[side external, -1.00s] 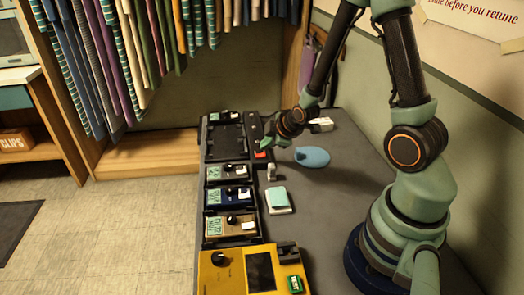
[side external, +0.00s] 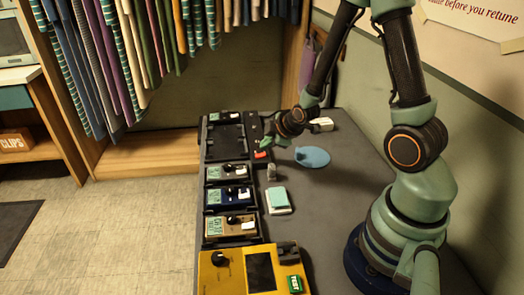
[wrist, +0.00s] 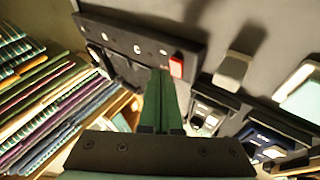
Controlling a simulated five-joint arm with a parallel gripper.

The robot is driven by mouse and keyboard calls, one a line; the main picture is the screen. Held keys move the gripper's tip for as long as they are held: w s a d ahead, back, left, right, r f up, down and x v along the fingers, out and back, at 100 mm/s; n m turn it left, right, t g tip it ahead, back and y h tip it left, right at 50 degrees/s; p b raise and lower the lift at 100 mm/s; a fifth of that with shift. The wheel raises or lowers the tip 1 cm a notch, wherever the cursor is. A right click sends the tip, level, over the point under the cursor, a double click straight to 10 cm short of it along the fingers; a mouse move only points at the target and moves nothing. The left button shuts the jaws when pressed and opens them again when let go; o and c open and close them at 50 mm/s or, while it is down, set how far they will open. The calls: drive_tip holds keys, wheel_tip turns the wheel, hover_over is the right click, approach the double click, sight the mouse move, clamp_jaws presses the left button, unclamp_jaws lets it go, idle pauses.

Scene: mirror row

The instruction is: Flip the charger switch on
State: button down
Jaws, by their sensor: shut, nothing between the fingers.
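The charger (side external: 254,128) is a narrow black strip beside the far end of the row of units. Its red switch (side external: 260,154) is at the near end of the strip. In the wrist view the strip (wrist: 125,38) has a line of small pale marks, and the red switch (wrist: 176,67) is at its right end. My gripper (side external: 268,142) is shut and empty, with its tips low over the strip by the switch. In the wrist view the green fingers (wrist: 161,74) end just left of the switch. I cannot tell whether they touch it or which way it is tipped.
Several small units with knobs, such as the blue one (side external: 228,196), stand along the left edge. A yellow tester (side external: 236,278) is nearest. A grey block (side external: 271,172), a teal-topped block (side external: 278,199), a blue disc (side external: 312,157) and a white item (side external: 322,124) lie on the bench.

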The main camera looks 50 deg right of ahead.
sight(263, 156)
drive_tip(key=shift+f, duration=0.15)
drive_tip(key=shift+f, duration=0.25)
drive_tip(key=shift+f, duration=0.25)
idle(0.9)
drive_tip(key=shift+r, duration=0.1)
drive_tip(key=shift+a+r, duration=0.1)
drive_tip(key=shift+r, duration=0.5)
drive_tip(key=shift+w+a+r, duration=0.1)
drive_tip(key=shift+w+r, duration=0.05)
drive_tip(key=shift+r, duration=1)
drive_tip(key=shift+w+a+r, duration=0.1)
drive_tip(key=shift+r, duration=1.2)
